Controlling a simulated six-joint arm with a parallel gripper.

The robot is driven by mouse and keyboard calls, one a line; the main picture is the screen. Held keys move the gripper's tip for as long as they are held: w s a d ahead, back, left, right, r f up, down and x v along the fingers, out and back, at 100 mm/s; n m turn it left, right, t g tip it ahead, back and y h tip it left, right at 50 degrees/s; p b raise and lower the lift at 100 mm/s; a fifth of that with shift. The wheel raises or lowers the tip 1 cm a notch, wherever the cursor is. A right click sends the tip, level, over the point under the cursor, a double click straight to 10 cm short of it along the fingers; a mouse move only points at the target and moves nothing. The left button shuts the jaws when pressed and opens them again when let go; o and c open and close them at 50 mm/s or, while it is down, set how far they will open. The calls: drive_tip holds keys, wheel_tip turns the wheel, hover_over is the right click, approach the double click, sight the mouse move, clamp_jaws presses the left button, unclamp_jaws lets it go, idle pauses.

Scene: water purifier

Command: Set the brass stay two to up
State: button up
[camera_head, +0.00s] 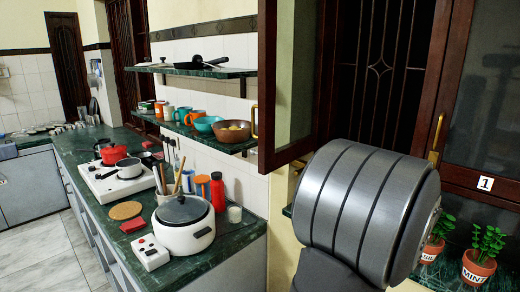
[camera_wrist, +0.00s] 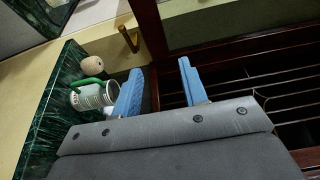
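In the head view a brass fitting (camera_head: 436,148) is on the dark window frame at right, beside a white label reading 1. Another brass fitting (camera_head: 254,122) is on the edge of the open dark wooden shutter (camera_head: 290,80). No label 2 shows, so I cannot tell which is stay two. In the wrist view a brass fitting (camera_wrist: 129,39) lies beyond and left of my gripper (camera_wrist: 160,69). The gripper's two blue fingers are apart with nothing between them, and do not touch the fitting. In the head view my grey arm hides the gripper.
Potted plants (camera_head: 480,262) stand on the green sill at lower right. In the wrist view a whitish vessel with a green part (camera_wrist: 90,97) and a round beige object (camera_wrist: 92,65) are close left of the fingers. Window bars (camera_wrist: 270,70) lie at right. A counter (camera_head: 240,238) holds a rice cooker (camera_head: 184,224).

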drive_tip(key=w+a, duration=0.8)
drive_tip(key=a, duration=0.5)
drive_tip(key=shift+a, duration=0.4)
